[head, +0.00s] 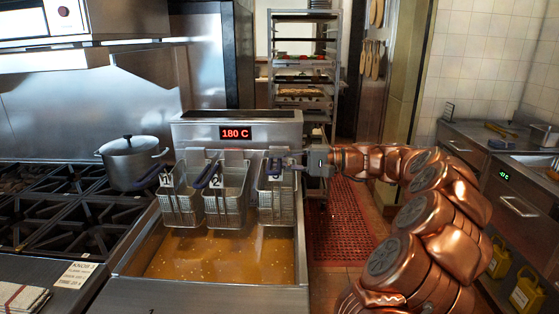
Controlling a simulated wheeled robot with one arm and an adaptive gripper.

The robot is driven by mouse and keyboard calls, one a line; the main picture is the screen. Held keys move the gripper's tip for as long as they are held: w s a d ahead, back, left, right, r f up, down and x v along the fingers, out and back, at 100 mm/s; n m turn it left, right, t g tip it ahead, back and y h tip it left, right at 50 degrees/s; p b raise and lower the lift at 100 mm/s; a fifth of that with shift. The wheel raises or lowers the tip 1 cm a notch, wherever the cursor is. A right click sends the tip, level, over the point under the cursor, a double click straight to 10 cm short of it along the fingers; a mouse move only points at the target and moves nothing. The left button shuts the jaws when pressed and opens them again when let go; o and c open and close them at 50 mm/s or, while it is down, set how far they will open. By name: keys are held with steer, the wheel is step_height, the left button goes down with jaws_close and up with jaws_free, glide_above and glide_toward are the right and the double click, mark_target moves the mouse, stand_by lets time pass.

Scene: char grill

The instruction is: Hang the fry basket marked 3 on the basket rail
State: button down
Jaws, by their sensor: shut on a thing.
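Three wire fry baskets are in a row above the oil of the fryer (165,275). The left basket (184,208) has a small tag that looks like 1, and the middle basket (226,207) one that looks like 2. The right basket (276,203) is level with them; its mark is hidden or too small to read, so I take it as basket 3 by position. My gripper (297,162) comes from the right and is shut on its blue handle. The basket rail is at the fryer's back panel, mostly hidden; I cannot tell whether the right basket touches it.
The fryer display (236,133) reads 180 C. A lidded pot (133,162) stands on the burner range (60,215) at left. A wheeled tray rack (304,75) stands behind, and a red floor mat (340,225) lies right of the fryer. A counter (500,165) is at far right.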

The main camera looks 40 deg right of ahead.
steer(key=c, duration=1.1)
jaws_free()
steer(key=v, duration=1.2)
